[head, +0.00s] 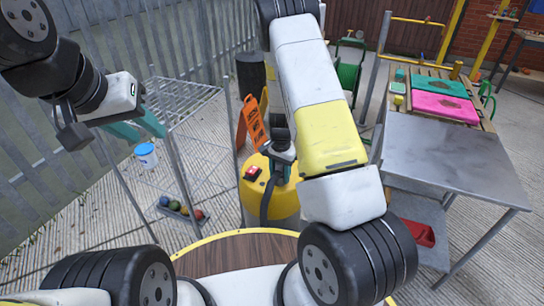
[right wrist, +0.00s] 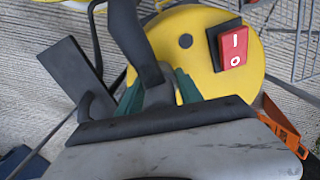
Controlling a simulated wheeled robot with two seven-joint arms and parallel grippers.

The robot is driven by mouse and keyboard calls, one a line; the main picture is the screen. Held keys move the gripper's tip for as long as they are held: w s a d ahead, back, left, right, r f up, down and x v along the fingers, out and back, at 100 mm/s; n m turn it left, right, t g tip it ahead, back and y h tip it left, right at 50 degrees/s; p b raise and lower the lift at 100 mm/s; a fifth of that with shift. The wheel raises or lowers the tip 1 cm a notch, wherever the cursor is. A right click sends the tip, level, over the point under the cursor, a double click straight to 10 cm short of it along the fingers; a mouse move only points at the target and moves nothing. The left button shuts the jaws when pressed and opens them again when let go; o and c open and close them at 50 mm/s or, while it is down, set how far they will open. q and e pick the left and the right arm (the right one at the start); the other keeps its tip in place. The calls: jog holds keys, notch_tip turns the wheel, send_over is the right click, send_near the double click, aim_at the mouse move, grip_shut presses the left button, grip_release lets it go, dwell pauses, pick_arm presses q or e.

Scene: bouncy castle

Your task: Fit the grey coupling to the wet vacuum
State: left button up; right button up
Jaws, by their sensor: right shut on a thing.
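The wet vacuum (head: 284,202) is a yellow drum standing below my right arm, with a red switch on its lid. Its yellow lid also shows in the right wrist view (right wrist: 202,75), with a dark round spot beside the switch. My right gripper (head: 281,170) is over the lid, shut on the dark grey coupling (right wrist: 158,93) at the end of a black hose (right wrist: 124,25). The hose hangs down the drum's front in the head view. The coupling's lower end is hidden, so I cannot tell whether it touches the lid. My left gripper (head: 137,130) is open and empty at the left.
A wire rack (head: 185,100) stands left of the vacuum, with a white-and-blue bucket (head: 146,155) and several coloured balls low down. An orange sign (head: 250,122) stands behind the vacuum. A metal table (head: 450,155) is at the right. A round wooden top (head: 240,252) is in front of me.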

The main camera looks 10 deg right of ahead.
jog(key=o, duration=1.3)
jog(key=shift+o, duration=0.2)
notch_tip(320, 180, up, 8)
jog(key=shift+r, duration=0.1)
notch_tip(320, 180, up, 11)
jog(key=s+a+n+t+y, duration=0.1)
jog(key=s+a+n+y, duration=0.1)
jog(key=s, duration=0.1)
notch_tip(320, 180, up, 10)
jog(key=n+t, duration=0.2)
send_over(277, 173)
jog(key=s+a, duration=0.1)
jog(key=s, duration=0.5)
jog(key=s+r+n+t, duration=0.1)
jog(key=s+r+n, duration=0.1)
jog(key=s+r, duration=0.3)
jog(key=s+r+n+t, duration=0.2)
jog(key=s+r, duration=0.3)
jog(key=s, duration=0.5)
jog(key=shift+s+d+n, duration=0.2)
jog(key=shift+s+n, duration=0.15)
jog(key=shift+n, duration=0.25)
